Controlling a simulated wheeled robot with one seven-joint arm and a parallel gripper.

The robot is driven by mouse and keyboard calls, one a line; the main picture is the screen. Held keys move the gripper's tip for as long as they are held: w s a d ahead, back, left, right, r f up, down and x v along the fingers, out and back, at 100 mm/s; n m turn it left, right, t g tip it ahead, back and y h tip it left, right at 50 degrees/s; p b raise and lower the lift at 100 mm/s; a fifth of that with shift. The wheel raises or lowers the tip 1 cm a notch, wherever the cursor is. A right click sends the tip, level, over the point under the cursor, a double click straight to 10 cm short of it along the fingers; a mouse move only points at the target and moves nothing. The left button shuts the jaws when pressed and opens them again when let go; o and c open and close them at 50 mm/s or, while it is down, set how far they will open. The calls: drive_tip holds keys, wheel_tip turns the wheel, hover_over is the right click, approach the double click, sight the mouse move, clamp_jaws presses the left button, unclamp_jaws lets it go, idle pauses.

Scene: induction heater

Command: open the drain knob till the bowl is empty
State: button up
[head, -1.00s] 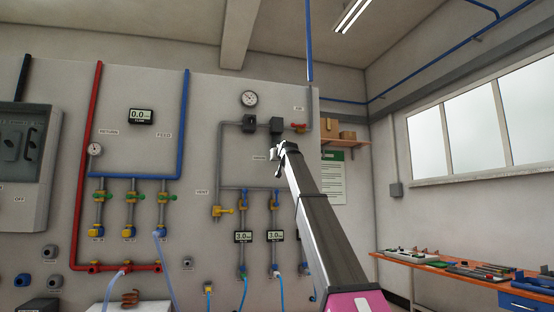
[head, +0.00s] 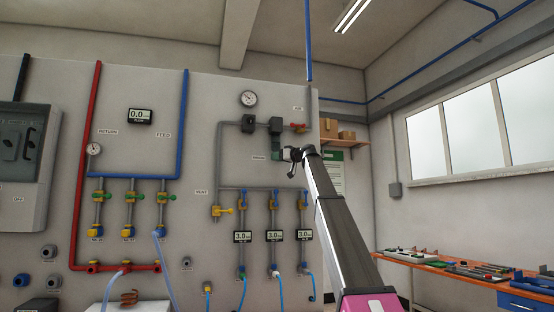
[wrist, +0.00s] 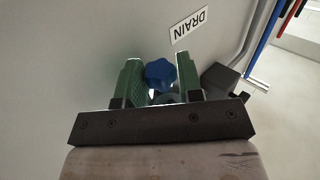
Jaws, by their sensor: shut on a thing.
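A blue lobed knob (wrist: 160,73) sits between the two green finger pads of my gripper (wrist: 160,80) in the wrist view. The gripper is shut on it. A DRAIN label (wrist: 188,27) is on the wall beside it. In the head view my gripper (head: 287,154) is just below the black filter unit (head: 276,126), close to the dark greenish bowl (head: 276,146) under it. The knob is too small or hidden to make out there. Whether the bowl holds any liquid cannot be told.
A red-handled valve (head: 299,127) is right of the filter unit, and a round gauge (head: 248,99) is above. A yellow vent valve (head: 222,210) and several flow lines lie below left. An orange bench (head: 440,262) stands at the right.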

drive_tip(key=n+g+y, duration=0.1)
drive_tip(key=g, duration=0.1)
drive_tip(key=n+g+y, duration=0.1)
drive_tip(key=n+g, duration=0.1)
drive_tip(key=n+g+y, duration=0.1)
drive_tip(key=n+g, duration=0.1)
drive_tip(key=g, duration=0.1)
drive_tip(key=shift+w+d, duration=0.1)
drive_tip(key=shift+w, duration=0.15)
drive_tip(key=shift+g, duration=0.4)
drive_tip(key=o, duration=0.9)
drive_tip(key=shift+s, duration=0.1)
